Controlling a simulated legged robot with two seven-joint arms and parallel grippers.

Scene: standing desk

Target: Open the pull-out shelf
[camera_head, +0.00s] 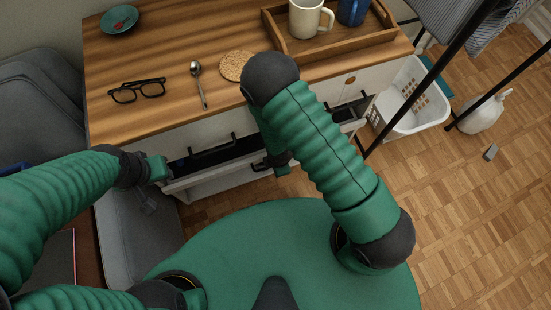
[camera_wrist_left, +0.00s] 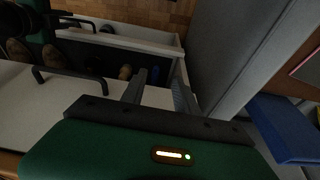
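Below the desk top, a white pull-out shelf (camera_head: 218,176) stands partly out, with a gap behind its front showing a dark interior. In the left wrist view its white front (camera_wrist_left: 130,40) carries a black handle (camera_wrist_left: 75,20). A white panel with another black handle (camera_head: 210,153) is above it. My left gripper (camera_head: 160,172) is at the shelf's left end; in the wrist view its two fingers (camera_wrist_left: 160,88) are apart near the shelf's corner. Whether they touch it is unclear. My right gripper (camera_head: 279,162) is near the shelf's right end, its fingers mostly hidden by my arm.
The wooden desk top (camera_head: 160,60) bears glasses (camera_head: 137,90), a spoon (camera_head: 198,85), a cork coaster (camera_head: 236,66), a green dish (camera_head: 119,20) and a tray (camera_head: 340,41) with mugs. A grey chair (camera_head: 120,235) is close on the left. A white basket (camera_head: 415,105) stands right.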

